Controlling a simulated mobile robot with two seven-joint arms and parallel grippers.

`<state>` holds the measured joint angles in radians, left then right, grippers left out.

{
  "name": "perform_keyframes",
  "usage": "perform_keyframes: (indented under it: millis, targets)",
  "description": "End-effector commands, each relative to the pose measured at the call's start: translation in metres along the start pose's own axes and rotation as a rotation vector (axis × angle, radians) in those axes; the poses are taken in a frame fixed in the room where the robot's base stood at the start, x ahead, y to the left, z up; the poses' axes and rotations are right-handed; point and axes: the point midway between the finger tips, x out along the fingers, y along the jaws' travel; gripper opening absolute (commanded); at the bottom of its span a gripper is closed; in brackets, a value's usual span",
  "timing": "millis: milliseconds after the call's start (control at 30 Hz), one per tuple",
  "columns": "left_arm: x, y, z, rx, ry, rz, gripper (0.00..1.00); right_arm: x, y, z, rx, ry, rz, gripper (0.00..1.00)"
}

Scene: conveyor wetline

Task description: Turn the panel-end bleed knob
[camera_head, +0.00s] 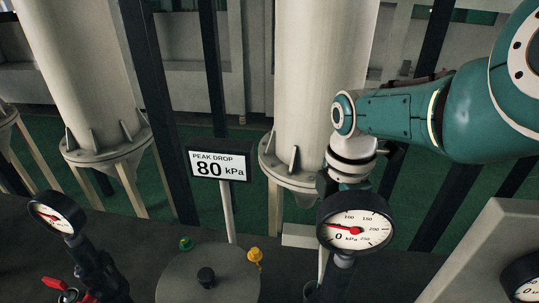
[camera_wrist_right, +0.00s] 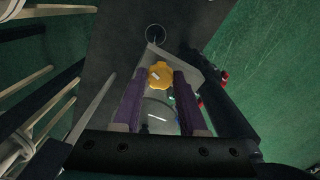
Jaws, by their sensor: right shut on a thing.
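A yellow lobed knob (camera_wrist_right: 157,79) sits between the two purple fingers of my right gripper (camera_wrist_right: 163,73) in the right wrist view. The fingers are shut on its sides. A pale grey panel block (camera_wrist_right: 180,62) lies right by the knob. In the head view my right arm comes in from the right and its wrist points down behind a round gauge (camera_head: 354,227). That gauge hides the fingers and the held knob there. A pale block (camera_head: 300,236) shows just left of the gauge. My left gripper is in neither view.
A "PEAK DROP 80 kPa" sign (camera_head: 218,165) stands left of the gauge. A round grey lid (camera_head: 225,285) has green, black and yellow fittings. Another gauge (camera_head: 54,213) and a red valve handle (camera_head: 54,282) are at the left. Pale columns stand behind.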

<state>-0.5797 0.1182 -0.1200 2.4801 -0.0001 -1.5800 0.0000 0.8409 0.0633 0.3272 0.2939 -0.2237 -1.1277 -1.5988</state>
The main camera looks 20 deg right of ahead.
Motion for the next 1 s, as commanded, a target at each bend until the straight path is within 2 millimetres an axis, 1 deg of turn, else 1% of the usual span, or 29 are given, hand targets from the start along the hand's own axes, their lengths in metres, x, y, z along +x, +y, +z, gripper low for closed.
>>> perform_keyframes:
  millis: [367, 400, 667, 900, 1000]
  targets:
    - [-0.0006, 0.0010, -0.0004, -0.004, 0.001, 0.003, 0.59, -0.0013, -0.0002, -0.0016, -0.005, 0.004, -0.003, 0.00]
    - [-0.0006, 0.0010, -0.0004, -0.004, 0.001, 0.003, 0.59, -0.0013, -0.0002, -0.0017, -0.005, 0.004, -0.003, 0.42]
    - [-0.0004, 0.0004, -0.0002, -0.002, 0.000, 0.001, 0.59, -0.0008, 0.0000, -0.0010, -0.005, 0.002, -0.002, 0.71]
    - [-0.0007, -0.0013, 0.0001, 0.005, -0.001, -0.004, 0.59, -0.0010, 0.0000, -0.0005, -0.004, 0.001, -0.001, 0.71]
    - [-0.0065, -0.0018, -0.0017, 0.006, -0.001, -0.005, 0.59, -0.0072, 0.0001, -0.0004, -0.004, 0.001, 0.000, 0.71]
